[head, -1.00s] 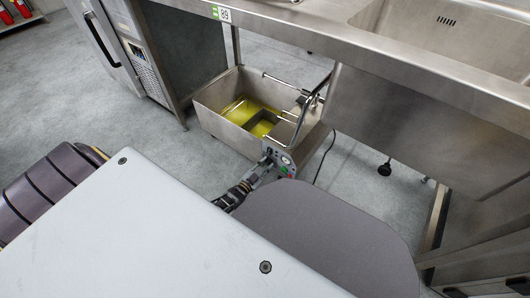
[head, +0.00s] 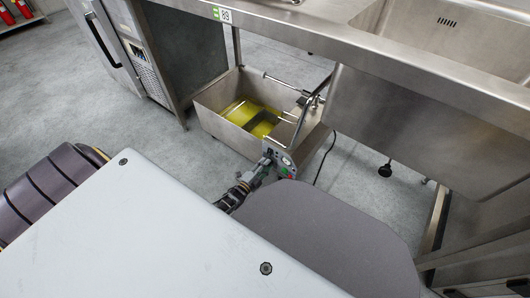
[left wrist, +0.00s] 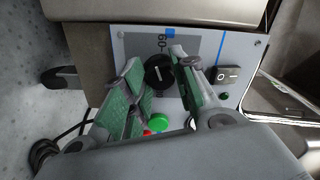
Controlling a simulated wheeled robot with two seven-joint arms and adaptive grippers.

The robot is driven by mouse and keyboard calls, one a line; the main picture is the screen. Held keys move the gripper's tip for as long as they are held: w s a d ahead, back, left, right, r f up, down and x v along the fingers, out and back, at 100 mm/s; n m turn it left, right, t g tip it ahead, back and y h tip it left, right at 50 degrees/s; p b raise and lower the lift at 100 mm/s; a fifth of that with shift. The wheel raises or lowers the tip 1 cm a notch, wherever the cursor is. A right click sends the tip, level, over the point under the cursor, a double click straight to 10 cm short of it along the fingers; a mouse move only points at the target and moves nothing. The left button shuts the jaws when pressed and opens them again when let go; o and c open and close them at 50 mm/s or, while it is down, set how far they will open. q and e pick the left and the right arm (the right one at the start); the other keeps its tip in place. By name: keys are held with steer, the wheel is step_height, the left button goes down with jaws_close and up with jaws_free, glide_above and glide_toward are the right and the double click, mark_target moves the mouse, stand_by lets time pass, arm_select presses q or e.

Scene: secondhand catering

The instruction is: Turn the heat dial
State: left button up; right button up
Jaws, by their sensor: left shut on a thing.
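The heat dial (left wrist: 158,72) is a round black knob with a pale pointer line, on a grey control panel (left wrist: 230,52) in the left wrist view. My left gripper (left wrist: 157,64), with green-padded fingers, is shut on the dial, one finger on each side. In the head view the left gripper (head: 262,167) reaches the panel (head: 286,165) on the front of a steel fryer tank (head: 215,123) holding yellow oil. The scale around the dial is partly hidden by the fingers. My right gripper is not in view.
A black rocker switch (left wrist: 228,75) and a green button (left wrist: 159,122) sit close to the fingers, with a red one partly hidden. The fryer stands low beneath a steel sink counter (head: 330,35). A black cable (head: 325,158) hangs to its right.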

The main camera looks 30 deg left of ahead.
arm_select(q)
steer(key=m, duration=0.3)
steer(key=shift+m, duration=0.3)
stand_by(0.4)
steer(key=o, duration=1)
steer(key=shift+o, duration=0.2)
steer(key=shift+s, duration=0.2)
steer(key=s+a, duration=0.1)
steer(key=s, duration=1)
steer(key=shift+s, duration=0.25)
steer(key=shift+s+p, duration=0.1)
steer(key=shift+p, duration=0.2)
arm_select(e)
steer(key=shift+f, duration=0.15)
